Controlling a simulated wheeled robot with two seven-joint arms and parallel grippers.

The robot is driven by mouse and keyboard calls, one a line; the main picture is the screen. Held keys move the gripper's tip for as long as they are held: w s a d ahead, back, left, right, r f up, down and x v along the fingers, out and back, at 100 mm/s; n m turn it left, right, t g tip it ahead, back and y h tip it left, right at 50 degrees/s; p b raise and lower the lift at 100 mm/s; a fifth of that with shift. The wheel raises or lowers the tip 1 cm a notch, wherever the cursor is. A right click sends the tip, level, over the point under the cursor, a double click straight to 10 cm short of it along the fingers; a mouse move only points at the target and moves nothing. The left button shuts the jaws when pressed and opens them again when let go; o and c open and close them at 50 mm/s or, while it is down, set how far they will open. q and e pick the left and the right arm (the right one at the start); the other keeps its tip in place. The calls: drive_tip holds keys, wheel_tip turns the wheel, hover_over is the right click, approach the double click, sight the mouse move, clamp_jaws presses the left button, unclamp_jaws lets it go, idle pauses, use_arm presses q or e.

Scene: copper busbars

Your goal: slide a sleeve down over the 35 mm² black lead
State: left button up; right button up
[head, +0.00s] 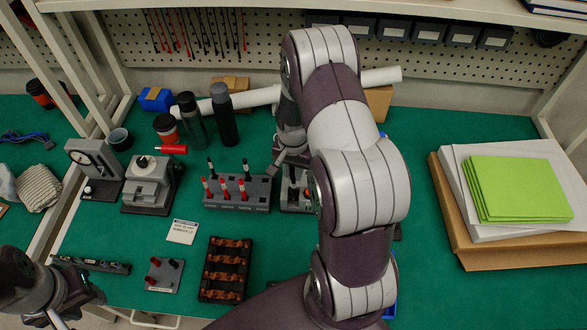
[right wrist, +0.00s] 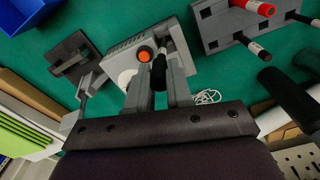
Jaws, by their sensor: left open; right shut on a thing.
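My right gripper (right wrist: 159,88) is shut on a short black cylindrical piece (right wrist: 159,72), probably a black lead or sleeve; its size marking is not readable. It is over a grey device with an orange button (right wrist: 145,55). In the head view my arm hides most of this device (head: 297,197). A grey rack (head: 238,200) holds several red and black leads, including a black lead (head: 247,171); it also shows in the right wrist view (right wrist: 225,25). A small grey plate (head: 160,284) carries black and red upright pieces. My left gripper (head: 80,298) is open at the lower left.
A black tray (head: 205,292) holds several copper busbars. A grey press (head: 150,187) and a gauge stand (head: 95,165) are at the left. Dark bottles (head: 224,118) stand behind the rack. Green sheets (head: 520,188) lie on boxes at the right.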

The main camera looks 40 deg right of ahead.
drive_tip(key=shift+d+f, duration=0.1)
idle(0.4)
drive_tip(key=shift+f, duration=0.1)
drive_tip(key=shift+f, duration=0.4)
drive_tip(key=shift+f+b, duration=0.3)
drive_tip(key=shift+b, duration=0.1)
drive_tip(key=shift+w+f, duration=0.1)
drive_tip(key=shift+f, duration=0.3)
drive_tip(key=shift+f, duration=0.1)
idle(0.8)
drive_tip(key=o, duration=0.7)
